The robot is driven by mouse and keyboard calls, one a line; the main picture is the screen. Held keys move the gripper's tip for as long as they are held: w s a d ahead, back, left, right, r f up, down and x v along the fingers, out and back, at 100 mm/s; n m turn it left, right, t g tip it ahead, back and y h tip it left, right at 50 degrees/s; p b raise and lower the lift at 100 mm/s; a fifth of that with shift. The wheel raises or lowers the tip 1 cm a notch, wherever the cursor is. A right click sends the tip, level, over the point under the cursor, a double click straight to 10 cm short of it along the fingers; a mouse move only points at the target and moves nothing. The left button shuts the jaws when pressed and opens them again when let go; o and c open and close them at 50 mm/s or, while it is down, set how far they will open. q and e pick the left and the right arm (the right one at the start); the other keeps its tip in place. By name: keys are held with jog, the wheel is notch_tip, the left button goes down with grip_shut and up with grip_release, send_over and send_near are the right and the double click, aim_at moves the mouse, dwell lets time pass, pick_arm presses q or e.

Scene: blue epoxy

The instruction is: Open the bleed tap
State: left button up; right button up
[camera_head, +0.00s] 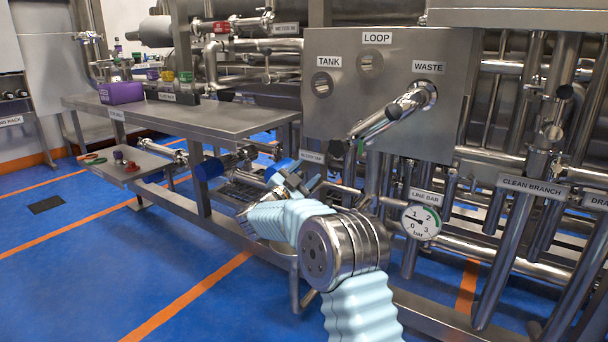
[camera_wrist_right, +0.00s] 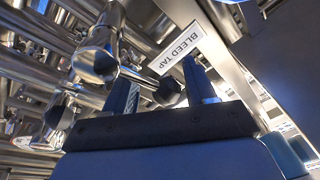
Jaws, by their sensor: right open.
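The bleed tap's sign (camera_wrist_right: 181,48) reads clearly in the right wrist view; a small sign (camera_head: 312,157) shows in the head view just beyond my right gripper. A dark lobed knob (camera_wrist_right: 169,93) on a thin metal stem appears below the sign. My right gripper (camera_head: 296,178) is open, in front of the pipework under the steel panel. In the right wrist view its two fingers (camera_wrist_right: 160,82) stand apart, with the knob appearing between them, nearer the right finger. I cannot tell whether either finger touches it. My left gripper is not in view.
A steel panel (camera_head: 330,100) with TANK, LOOP and WASTE ports stands above. A LINE BAR gauge (camera_head: 421,221) is right of my right arm. A steel bench (camera_head: 200,121) is at left. Pipes crowd the gripper; the blue floor (camera_head: 90,260) at left is clear.

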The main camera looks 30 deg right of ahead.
jog(key=v, duration=1.3)
jog(key=shift+s+a, duration=0.15)
jog(key=shift+a, duration=0.2)
